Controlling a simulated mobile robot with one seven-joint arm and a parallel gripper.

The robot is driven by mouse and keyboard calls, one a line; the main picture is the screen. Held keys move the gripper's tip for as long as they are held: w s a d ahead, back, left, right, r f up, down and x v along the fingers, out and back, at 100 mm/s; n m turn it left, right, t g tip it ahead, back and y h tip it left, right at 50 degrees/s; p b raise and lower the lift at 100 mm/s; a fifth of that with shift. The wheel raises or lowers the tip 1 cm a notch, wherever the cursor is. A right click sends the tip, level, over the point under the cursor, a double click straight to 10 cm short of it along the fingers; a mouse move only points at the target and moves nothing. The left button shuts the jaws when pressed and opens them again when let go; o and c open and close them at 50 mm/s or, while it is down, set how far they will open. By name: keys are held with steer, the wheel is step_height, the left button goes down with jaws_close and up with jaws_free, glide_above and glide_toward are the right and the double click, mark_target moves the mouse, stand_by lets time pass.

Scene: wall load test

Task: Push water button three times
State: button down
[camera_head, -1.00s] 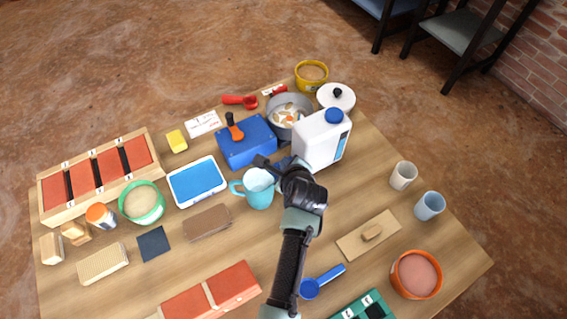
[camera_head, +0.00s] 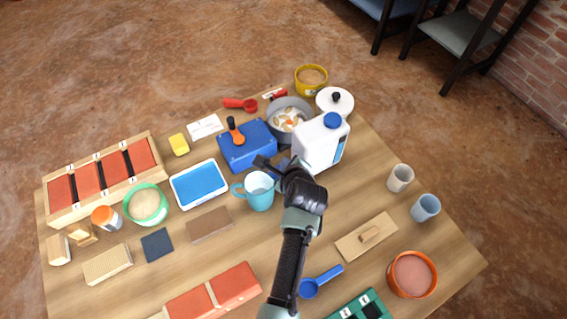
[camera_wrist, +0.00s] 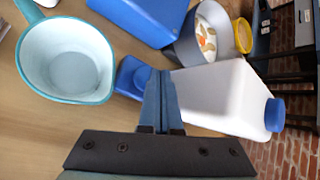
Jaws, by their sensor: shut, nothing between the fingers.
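A white jug-like dispenser (camera_head: 320,145) with a blue cap (camera_head: 334,121) stands right of centre; it also shows in the wrist view (camera_wrist: 215,95). A small blue block (camera_wrist: 131,77) sits at its base in the wrist view, probably the water button's housing; the button itself cannot be made out. My gripper (camera_wrist: 159,78) is shut and empty. Its tips are over or beside the blue block's right edge; contact cannot be told. In the head view my gripper (camera_head: 265,163) is partly hidden by my wrist. A teal mug (camera_head: 260,194) stands beside it and looks empty in the wrist view (camera_wrist: 66,60).
A blue box (camera_head: 247,150) with an orange-handled piece and a grey pot (camera_head: 290,105) stand behind. A blue tray (camera_head: 198,184) and brown block (camera_head: 210,224) lie left. Two cups (camera_head: 400,178) (camera_head: 425,207) stand right. Wood between dispenser and cups is clear.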

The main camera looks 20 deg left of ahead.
stand_by(0.3)
step_height(320, 180, up, 5)
steer(key=p, duration=0.5)
steer(key=shift+r+p, duration=0.15)
steer(key=shift+p, duration=0.2)
stand_by(0.5)
